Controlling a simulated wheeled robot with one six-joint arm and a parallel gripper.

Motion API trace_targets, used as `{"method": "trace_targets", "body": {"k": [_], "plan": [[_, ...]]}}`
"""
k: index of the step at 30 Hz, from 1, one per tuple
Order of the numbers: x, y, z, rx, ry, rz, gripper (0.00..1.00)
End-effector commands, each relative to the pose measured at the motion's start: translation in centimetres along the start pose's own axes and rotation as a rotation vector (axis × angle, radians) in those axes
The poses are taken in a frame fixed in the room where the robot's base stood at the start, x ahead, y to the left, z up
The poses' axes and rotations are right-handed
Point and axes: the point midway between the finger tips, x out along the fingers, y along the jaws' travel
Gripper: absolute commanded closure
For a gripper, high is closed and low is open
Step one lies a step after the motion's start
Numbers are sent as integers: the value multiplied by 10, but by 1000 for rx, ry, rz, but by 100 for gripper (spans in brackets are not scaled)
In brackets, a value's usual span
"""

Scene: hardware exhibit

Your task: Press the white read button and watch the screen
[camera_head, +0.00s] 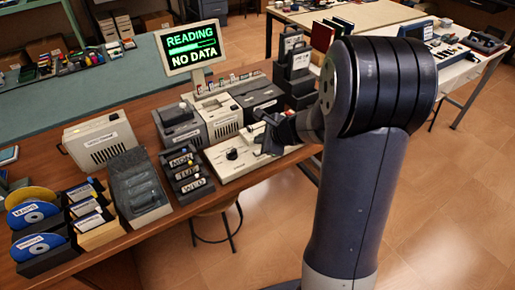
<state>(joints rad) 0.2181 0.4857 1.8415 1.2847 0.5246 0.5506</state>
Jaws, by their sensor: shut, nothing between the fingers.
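The screen (191,47) stands on a post at the back of the wooden table. My arm covers part of the panel. I cannot make out the white read button for sure, nor whether my fingertips touch it.
Grey device boxes (219,113) stand behind the panel. A dark rack labelled with days (187,174) is left of it. Blue discs (33,213) and a clear-lidded box (139,182) fill the left side. A stool (213,211) stands below the table's front edge.

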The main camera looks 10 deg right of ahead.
Motion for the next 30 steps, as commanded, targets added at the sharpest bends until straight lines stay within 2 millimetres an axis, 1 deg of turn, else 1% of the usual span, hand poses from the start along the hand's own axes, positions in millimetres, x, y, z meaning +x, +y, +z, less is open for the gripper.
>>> {"method": "trace_targets", "body": {"k": [1, 8, 30], "plan": [[-8, -6, 6, -1, 0, -1, 100], [-21, -16, 16, 1, 0, 0, 100], [-21, -15, 15, 1, 0, 0, 100]]}}
